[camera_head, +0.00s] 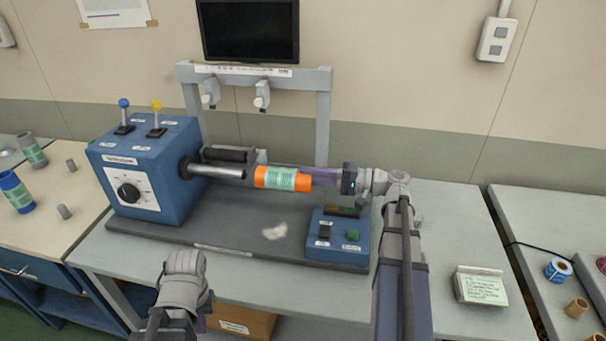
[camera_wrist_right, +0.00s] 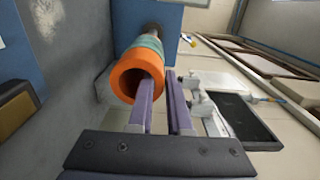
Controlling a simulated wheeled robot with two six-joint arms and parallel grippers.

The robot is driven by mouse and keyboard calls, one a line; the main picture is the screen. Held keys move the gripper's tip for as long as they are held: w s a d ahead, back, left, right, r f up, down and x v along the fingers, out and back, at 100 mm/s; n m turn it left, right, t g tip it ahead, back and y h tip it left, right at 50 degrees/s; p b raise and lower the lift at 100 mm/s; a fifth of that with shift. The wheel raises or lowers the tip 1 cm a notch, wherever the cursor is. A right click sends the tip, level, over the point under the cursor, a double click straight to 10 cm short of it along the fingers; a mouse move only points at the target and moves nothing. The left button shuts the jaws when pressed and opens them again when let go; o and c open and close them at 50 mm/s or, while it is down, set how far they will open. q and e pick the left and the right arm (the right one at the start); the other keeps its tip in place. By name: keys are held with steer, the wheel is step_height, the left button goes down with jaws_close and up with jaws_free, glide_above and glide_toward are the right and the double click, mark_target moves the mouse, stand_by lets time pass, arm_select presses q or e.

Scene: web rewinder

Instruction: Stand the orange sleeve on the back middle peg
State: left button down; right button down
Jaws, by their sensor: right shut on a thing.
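The orange sleeve (camera_head: 283,179), with a teal wrap around its middle, lies horizontally in the air over the machine bed. My right gripper (camera_head: 318,178) is shut on its right end. In the right wrist view, one finger of the gripper (camera_wrist_right: 163,105) reaches into the bore of the sleeve (camera_wrist_right: 128,80) and the other is outside. The sleeve's far end is close to the tip of the metal shaft (camera_head: 222,172), roughly in line with it. On the left table are short grey pegs (camera_head: 70,165); I cannot tell which is the back middle one. My left gripper's fingers are hidden behind its wrist (camera_head: 185,275).
The blue drive box (camera_head: 145,165) with levers stands left of the sleeve. A blue switch box (camera_head: 338,235) sits on the bed below my right arm. A grey frame (camera_head: 322,125) rises behind.

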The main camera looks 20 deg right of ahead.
steer(key=shift+s+d, duration=0.15)
steer(key=shift+d, duration=0.1)
steer(key=shift+r, duration=0.15)
